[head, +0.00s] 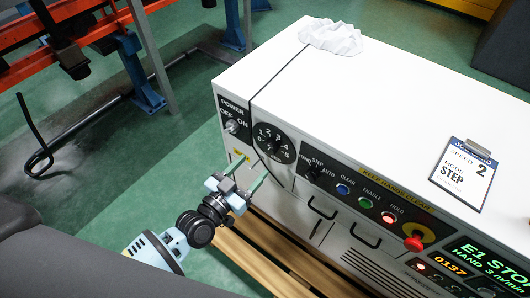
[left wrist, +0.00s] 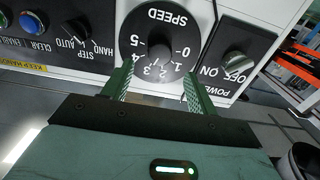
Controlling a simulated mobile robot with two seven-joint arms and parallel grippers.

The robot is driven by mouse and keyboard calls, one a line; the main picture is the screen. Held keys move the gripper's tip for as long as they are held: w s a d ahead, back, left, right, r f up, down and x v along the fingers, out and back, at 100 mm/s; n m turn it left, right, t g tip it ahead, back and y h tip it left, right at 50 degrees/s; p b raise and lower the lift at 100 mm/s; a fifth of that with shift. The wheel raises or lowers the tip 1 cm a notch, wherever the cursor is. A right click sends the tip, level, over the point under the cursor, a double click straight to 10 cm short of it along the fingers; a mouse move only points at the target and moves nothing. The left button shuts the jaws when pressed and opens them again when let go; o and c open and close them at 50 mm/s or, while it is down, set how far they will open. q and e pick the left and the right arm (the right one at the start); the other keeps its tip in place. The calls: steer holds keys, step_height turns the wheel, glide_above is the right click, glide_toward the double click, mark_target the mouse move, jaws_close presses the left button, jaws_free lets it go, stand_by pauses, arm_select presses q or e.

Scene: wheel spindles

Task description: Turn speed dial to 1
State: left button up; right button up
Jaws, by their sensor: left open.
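The speed dial (head: 274,143) is a round black dial with white numbers on the front of the white cabinet. I cannot tell which number the knob points to. My left gripper (head: 250,174) is open, just in front of and below the dial. In the left wrist view its two green fingers reach toward the dial, one on each side of the knob's lower part, with nothing held between them. My right gripper is not in view.
The power switch (head: 232,126) is left of the dial, and the mode switch (head: 311,174) is to its right. Several coloured buttons and a red stop knob (head: 413,243) follow.

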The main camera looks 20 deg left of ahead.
mark_target(268, 151)
arm_select(q)
steer(key=x, duration=0.6)
steer(key=shift+w+d+b, duration=0.1)
steer(key=shift+w+b, duration=0.2)
steer(key=shift+b, duration=0.05)
steer(key=c, duration=1)
